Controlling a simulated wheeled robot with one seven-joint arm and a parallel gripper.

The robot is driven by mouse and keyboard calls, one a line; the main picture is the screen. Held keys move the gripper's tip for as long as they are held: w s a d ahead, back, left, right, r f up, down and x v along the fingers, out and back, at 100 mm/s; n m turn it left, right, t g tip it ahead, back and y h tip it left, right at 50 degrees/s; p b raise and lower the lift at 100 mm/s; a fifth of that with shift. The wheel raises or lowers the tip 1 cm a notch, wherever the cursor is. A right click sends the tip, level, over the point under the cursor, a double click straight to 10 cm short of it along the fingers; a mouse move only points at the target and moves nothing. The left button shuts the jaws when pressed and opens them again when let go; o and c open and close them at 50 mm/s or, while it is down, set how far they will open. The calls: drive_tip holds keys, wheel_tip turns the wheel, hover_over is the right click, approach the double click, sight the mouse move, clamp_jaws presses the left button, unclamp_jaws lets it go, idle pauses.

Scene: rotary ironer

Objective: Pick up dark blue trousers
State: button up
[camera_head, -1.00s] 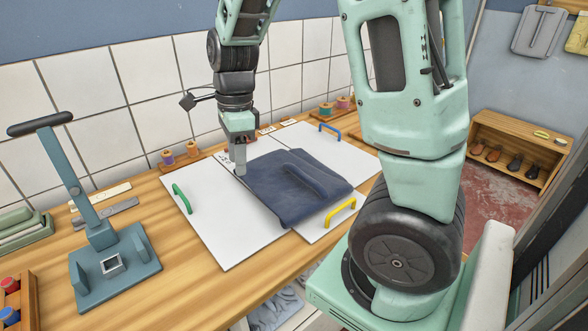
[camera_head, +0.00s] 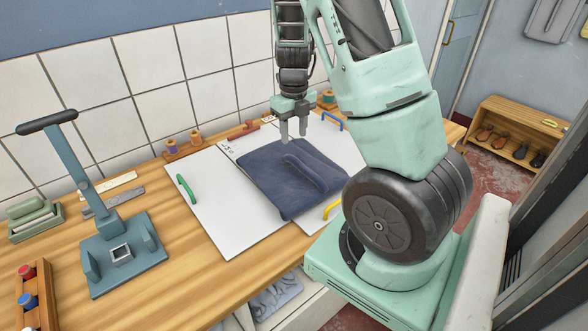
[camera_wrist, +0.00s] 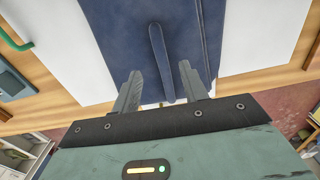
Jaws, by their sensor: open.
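The dark blue trousers (camera_head: 272,172) lie folded flat across white boards on the wooden worktop, with a raised ridge along the middle. The trousers also show in the wrist view (camera_wrist: 125,38), ahead of and between the fingers. My gripper (camera_head: 293,140) is open and empty, with its fingers pointing down over the far edge of the trousers. It also shows in the wrist view (camera_wrist: 160,82), its two fingers spread apart on either side of the ridge. It looks apart from the cloth, but the exact height is hard to tell.
A green handle (camera_head: 186,189) is on the left white board (camera_head: 215,225); a yellow handle (camera_head: 331,209) and a blue handle (camera_head: 332,121) are on the right. A teal press (camera_head: 125,255) stands at left. Thread spools (camera_head: 184,146) stand by the tiled wall.

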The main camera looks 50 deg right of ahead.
sight(294, 159)
wheel_tip(294, 159, down, 8)
drive_tip(key=shift+s+f+p, duration=0.1)
drive_tip(key=shift+p, duration=0.4)
clamp_jaws()
idle(1.3)
